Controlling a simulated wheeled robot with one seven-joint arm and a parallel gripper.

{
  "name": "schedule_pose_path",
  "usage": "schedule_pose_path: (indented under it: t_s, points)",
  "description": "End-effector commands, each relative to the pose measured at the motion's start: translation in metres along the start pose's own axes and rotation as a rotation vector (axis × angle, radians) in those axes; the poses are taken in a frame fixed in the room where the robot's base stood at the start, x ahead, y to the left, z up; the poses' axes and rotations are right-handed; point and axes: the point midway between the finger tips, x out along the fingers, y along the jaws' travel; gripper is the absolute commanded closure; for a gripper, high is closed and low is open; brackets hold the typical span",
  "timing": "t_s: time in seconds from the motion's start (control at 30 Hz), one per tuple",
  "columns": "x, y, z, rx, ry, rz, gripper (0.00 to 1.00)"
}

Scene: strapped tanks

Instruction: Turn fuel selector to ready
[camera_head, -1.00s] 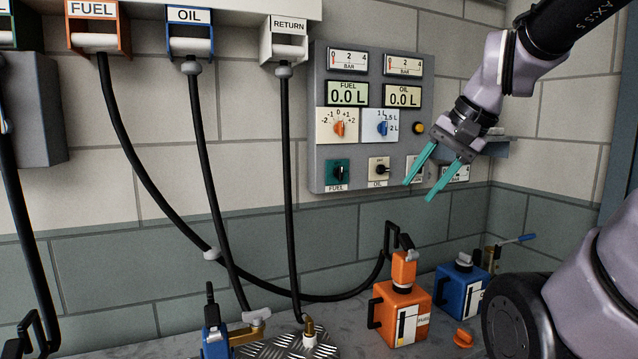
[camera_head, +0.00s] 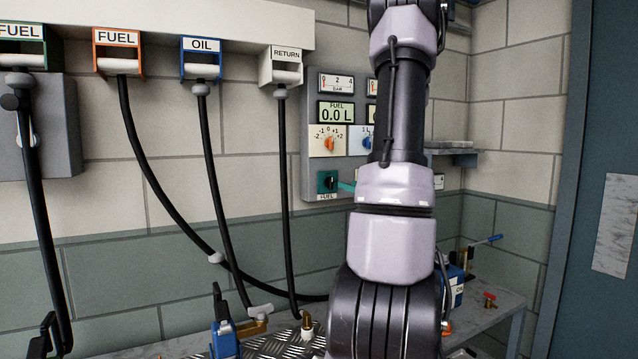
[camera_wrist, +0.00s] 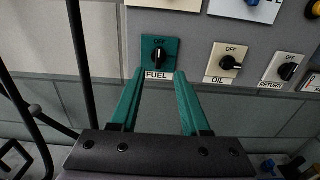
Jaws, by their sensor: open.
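The fuel selector (camera_head: 327,183) is a black knob on a teal plate, low on the grey wall panel. In the wrist view the fuel selector (camera_wrist: 161,57) shows OFF above the knob and FUEL below it. The knob stands about upright there. My gripper (camera_wrist: 158,75) is open and empty, with teal fingers pointing toward the plate's lower corners. The knob lies between and just beyond the fingertips; I cannot tell whether they touch the plate. In the head view only a bit of teal finger shows right of the selector; my arm hides the rest.
The oil selector (camera_wrist: 227,61) and return selector (camera_wrist: 288,69) sit to the right on the panel (camera_head: 312,130). Black hoses hang left of it, including the return hose (camera_head: 284,190). A blue tank (camera_head: 456,285) stands on the bench, partly behind my arm.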

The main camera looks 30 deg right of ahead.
Motion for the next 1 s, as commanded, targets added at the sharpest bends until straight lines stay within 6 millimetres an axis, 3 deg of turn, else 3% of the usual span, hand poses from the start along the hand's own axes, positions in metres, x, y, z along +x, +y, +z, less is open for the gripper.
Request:
schedule_pose_path:
  t_s: [0.3, 0.5, 0.93, 0.97, 1.0]
  points:
    - [0.059, 0.003, 0.000, -0.002, 0.001, 0.007, 0.54]
    - [0.088, 0.003, 0.000, -0.002, 0.001, 0.007, 0.54]
    - [0.099, 0.003, 0.000, -0.002, 0.001, 0.006, 0.54]
    - [0.099, 0.003, 0.000, -0.002, 0.001, 0.006, 0.61]
    - [0.099, 0.003, 0.000, -0.002, 0.001, 0.006, 0.77]
